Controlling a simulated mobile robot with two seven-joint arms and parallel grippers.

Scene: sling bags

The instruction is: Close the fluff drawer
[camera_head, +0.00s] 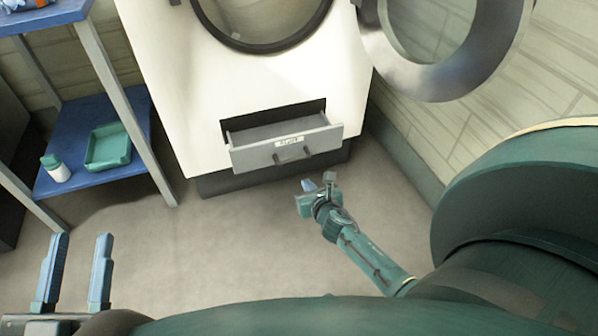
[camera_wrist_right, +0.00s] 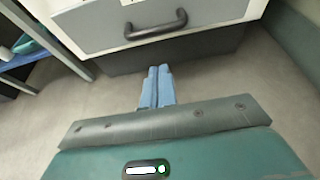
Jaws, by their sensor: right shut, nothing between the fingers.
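The fluff drawer (camera_head: 255,156) is a grey drawer low in the front of the white dryer. It is pulled out, with its open top showing, a label on its front and a dark handle (camera_head: 293,154). In the right wrist view the drawer front (camera_wrist_right: 85,27) and its handle (camera_wrist_right: 156,25) are at the top. My right gripper (camera_head: 308,184) is just in front of and below the drawer, apart from it. Its blue fingers (camera_wrist_right: 157,84) are shut together and empty. My left gripper (camera_head: 78,262) is open and empty over the floor at the lower left.
The white dryer (camera_head: 200,95) has its round door (camera_head: 440,82) swung open to the right. A shelf rack with a blue board (camera_head: 85,182) stands at left, holding a green tray (camera_head: 108,158) and a white bottle (camera_head: 57,172). The floor (camera_head: 225,240) before the drawer is clear.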

